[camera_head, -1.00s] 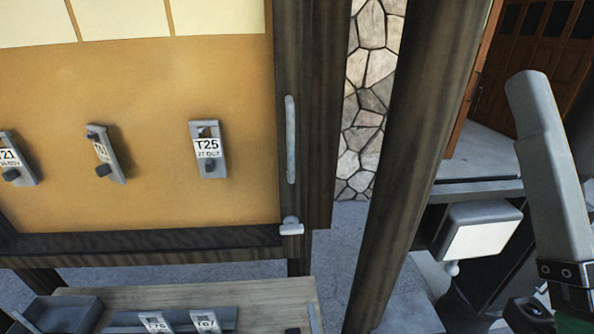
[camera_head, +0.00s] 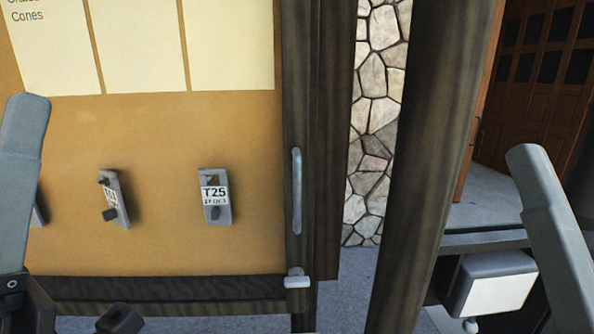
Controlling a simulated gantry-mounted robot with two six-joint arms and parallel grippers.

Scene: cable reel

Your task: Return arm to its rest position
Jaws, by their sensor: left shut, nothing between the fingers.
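My left arm (camera_head: 20,190) rises at the left edge, in front of the tan board. Its dark left gripper (camera_head: 121,319) shows only in part at the bottom edge, below the board's dark frame. It is shut and empty. My right arm (camera_head: 556,235) shows as a grey link at the right edge. Its gripper is out of view.
The tan board (camera_head: 150,245) carries the tag T25 (camera_head: 215,200), another tag (camera_head: 113,200) and pale sheets above. A handle (camera_head: 297,190) is on its right frame. A dark post (camera_head: 430,150) and a white-faced box (camera_head: 495,290) stand to the right.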

